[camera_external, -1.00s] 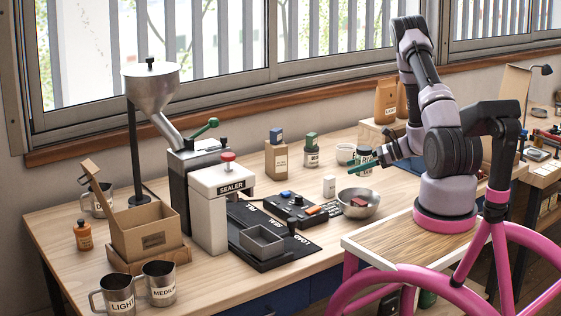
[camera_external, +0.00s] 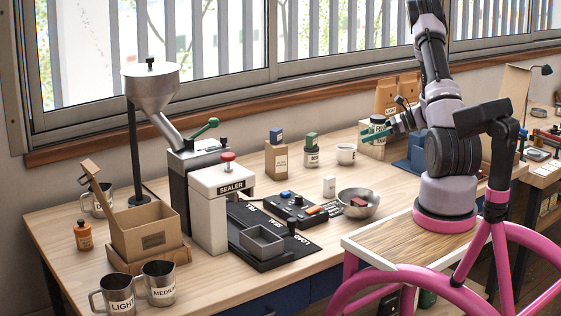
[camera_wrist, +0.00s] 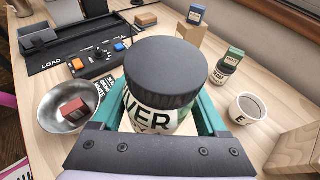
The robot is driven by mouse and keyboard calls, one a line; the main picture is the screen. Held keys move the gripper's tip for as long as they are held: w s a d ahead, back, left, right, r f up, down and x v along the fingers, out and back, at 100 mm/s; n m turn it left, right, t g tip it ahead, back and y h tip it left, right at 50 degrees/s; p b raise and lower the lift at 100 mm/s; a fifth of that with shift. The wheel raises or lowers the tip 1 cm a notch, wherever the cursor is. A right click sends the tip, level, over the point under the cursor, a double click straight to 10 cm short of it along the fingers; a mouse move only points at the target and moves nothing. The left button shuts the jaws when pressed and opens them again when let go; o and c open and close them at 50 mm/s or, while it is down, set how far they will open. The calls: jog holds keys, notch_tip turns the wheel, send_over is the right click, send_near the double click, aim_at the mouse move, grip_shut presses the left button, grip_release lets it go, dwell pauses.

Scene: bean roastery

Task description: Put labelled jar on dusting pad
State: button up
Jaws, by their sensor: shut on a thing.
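The labelled jar (camera_wrist: 165,85) has a black lid and a pale label with partly hidden lettering, "VER" showing in the wrist view. My gripper (camera_wrist: 160,115) is shut on it, with a teal finger on each side. In the external view the jar (camera_external: 377,130) is held upright in my gripper (camera_external: 385,134), raised above the bench in front of the kraft bags. A dark blue item (camera_external: 408,163) lies on the bench below and right of the gripper, partly hidden by my arm. I cannot tell whether it is the dusting pad.
A white cup (camera_external: 346,153), a green-topped jar (camera_external: 311,156) and a blue-topped carton (camera_external: 276,160) stand left of my gripper.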

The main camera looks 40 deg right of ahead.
notch_tip(320, 180, up, 3)
jog(key=shift+w+a+f, duration=0.1)
jog(key=shift+f, duration=0.05)
jog(key=w+a+f, duration=0.2)
jog(key=w+a, duration=1.6)
jog(key=w, duration=0.3)
jog(key=w+a+r, duration=0.1)
jog(key=w+a, duration=0.3)
jog(key=a, duration=1)
jog(key=w+a+r, duration=0.1)
jog(key=w+a, duration=0.4)
jog(key=a, duration=0.8)
jog(key=shift+m+h, duration=0.4)
notch_tip(320, 180, down, 11)
jog(key=shift+d+f, duration=0.1)
jog(key=shift+t, duration=0.3)
jog(key=shift+f, duration=2.05)
jog(key=shift+f, duration=0.15)
